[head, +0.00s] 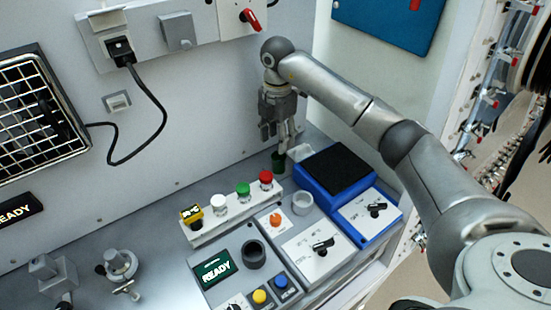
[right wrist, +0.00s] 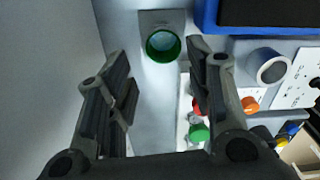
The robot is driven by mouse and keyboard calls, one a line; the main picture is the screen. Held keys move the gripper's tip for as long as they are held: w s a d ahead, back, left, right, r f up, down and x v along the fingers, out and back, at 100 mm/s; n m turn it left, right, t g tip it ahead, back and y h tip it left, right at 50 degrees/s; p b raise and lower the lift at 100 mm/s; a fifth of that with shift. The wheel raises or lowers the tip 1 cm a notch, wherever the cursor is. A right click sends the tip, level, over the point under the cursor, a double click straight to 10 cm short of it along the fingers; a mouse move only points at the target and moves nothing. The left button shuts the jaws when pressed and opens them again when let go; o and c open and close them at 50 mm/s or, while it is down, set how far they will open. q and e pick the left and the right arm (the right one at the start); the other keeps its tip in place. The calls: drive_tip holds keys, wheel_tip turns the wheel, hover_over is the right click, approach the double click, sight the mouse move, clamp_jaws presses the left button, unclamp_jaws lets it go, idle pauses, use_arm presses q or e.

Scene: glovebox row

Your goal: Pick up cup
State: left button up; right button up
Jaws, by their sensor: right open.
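A small green cup (right wrist: 163,46) stands upright on a grey square plate (right wrist: 150,17) in the right wrist view. The same cup shows dark green in the head view (head: 278,162), just below the fingertips of my right gripper (head: 277,143). My right gripper, also in the right wrist view (right wrist: 158,62), is open and points down. The cup lies ahead between its two fingertips, with nothing held. I cannot tell whether the fingers reach down around the cup. My left gripper is out of view.
A blue box with a black top (head: 335,170) stands close right of the cup. A strip with red, green and white buttons (head: 243,204) is in front. A grey round holder (head: 303,204) and a dark one (head: 253,254) stand nearby. The back wall (head: 200,130) rises behind.

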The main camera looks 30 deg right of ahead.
sight(279, 158)
wheel_tip(279, 158, down, 4)
drive_tip(key=shift+s+r+p, duration=0.15)
drive_tip(key=shift+r+p, duration=0.05)
drive_tip(key=shift+p, duration=0.3)
drive_tip(key=f+p, duration=0.2)
drive_tip(key=f, duration=0.2)
drive_tip(key=shift+d+f, duration=0.2)
drive_tip(key=shift+f, duration=0.2)
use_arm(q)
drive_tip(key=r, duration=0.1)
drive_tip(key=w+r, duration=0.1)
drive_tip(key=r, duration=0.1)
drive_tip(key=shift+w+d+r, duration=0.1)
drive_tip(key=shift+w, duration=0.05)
use_arm(e)
drive_tip(key=c, duration=0.8)
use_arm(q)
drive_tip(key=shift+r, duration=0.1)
use_arm(e)
drive_tip(key=shift+r, duration=0.1)
